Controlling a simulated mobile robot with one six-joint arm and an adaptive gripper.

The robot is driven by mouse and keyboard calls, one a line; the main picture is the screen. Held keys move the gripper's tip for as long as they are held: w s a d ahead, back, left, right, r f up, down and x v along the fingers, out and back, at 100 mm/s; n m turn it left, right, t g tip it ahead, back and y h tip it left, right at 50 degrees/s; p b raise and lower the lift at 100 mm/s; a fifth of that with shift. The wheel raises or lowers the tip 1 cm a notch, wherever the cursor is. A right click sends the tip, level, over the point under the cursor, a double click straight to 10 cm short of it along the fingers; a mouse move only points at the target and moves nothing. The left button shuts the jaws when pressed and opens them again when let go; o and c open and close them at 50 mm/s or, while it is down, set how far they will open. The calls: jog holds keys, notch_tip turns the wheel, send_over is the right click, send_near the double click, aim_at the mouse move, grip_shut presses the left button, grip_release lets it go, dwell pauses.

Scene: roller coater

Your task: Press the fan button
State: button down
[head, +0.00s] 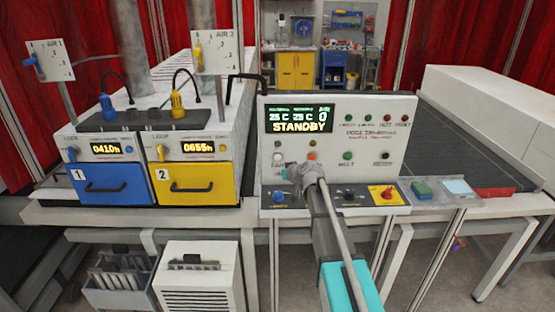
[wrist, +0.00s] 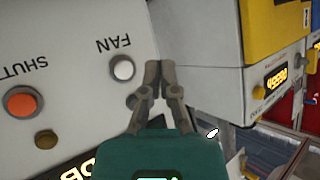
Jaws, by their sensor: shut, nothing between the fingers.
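The fan button is a small round white button on the light control panel. In the wrist view the button (wrist: 123,69) sits beside the upside-down label FAN. In the head view the button (head: 277,158) is at the panel's lower left. My gripper (wrist: 160,68) is shut and empty, its fingertips just right of the button in the wrist view. In the head view my gripper (head: 289,172) is in front of the panel, slightly right of and below the button. I cannot tell whether the fingertips touch the panel.
An orange shutdown button (wrist: 22,102) is close to the fan button. The display (head: 299,119) reads STANDBY. A red knob on a yellow plate (head: 387,193) is at lower right. Blue (head: 110,183) and yellow (head: 194,183) drawer units stand to the left.

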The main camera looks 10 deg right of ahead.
aim_at(275, 160)
jog(key=shift+w, duration=0.15)
jog(key=shift+w+d, duration=0.2)
jog(key=shift+w, duration=1.2)
jog(key=shift+w+d, duration=0.15)
jog(key=shift+w, duration=1.25)
jog(key=shift+w+d, duration=0.2)
jog(key=shift+w, duration=1.2)
jog(key=shift+w+d, duration=0.1)
jog(key=shift+w, duration=0.75)
jog(key=shift+s, duration=0.85)
jog(key=shift+s, duration=0.1)
jog(key=shift+s+a, duration=0.25)
jog(key=shift+s, duration=0.95)
jog(key=shift+s+a, duration=0.2)
jog(key=shift+s, duration=1)
